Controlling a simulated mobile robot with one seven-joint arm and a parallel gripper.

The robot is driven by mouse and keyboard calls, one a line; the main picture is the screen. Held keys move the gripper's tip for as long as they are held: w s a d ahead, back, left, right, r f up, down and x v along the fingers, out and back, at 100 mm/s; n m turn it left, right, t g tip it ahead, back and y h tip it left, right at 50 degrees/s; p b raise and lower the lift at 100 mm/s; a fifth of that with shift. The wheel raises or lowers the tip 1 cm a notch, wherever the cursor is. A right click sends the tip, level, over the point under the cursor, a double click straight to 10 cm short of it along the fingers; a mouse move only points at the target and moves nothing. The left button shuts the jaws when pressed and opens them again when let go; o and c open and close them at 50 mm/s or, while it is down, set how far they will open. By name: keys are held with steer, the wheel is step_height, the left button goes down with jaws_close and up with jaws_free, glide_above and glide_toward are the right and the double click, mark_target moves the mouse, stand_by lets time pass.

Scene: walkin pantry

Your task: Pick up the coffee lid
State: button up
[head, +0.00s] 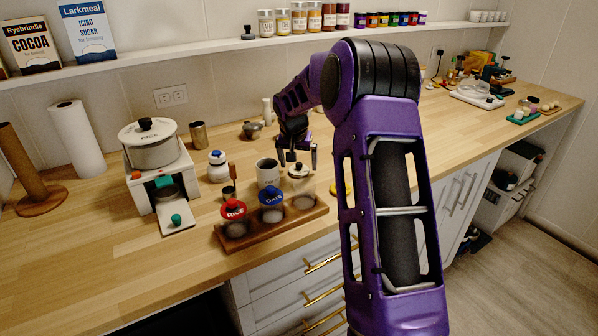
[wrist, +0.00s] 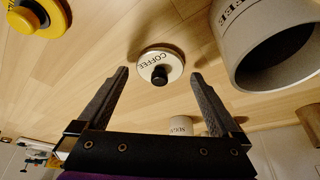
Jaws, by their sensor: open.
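The coffee lid (wrist: 174,59) is a round cream disc with a black knob and the word COFFEE. It lies on the wooden counter and also shows in the head view (head: 298,172), partly behind my gripper. My gripper (wrist: 160,74) is open and empty. In the wrist view its two fingers point toward the lid, one on each side in the picture, and I see no contact. In the head view my gripper (head: 298,163) is just above the lid. A grey canister (wrist: 240,45) with letters ending in EE stands open beside it, also in the head view (head: 266,176).
A wooden rack (head: 268,232) with a red-lidded and a blue-lidded jar stands in front of the lid. A yellow lid (wrist: 45,12) lies to the other side.

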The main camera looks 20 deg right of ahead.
steer(key=shift+w+d+f, duration=0.15)
steer(key=shift+w+f, duration=0.05)
steer(key=shift+f, duration=0.25)
steer(key=c, duration=1.2)
steer(key=shift+r, duration=0.15)
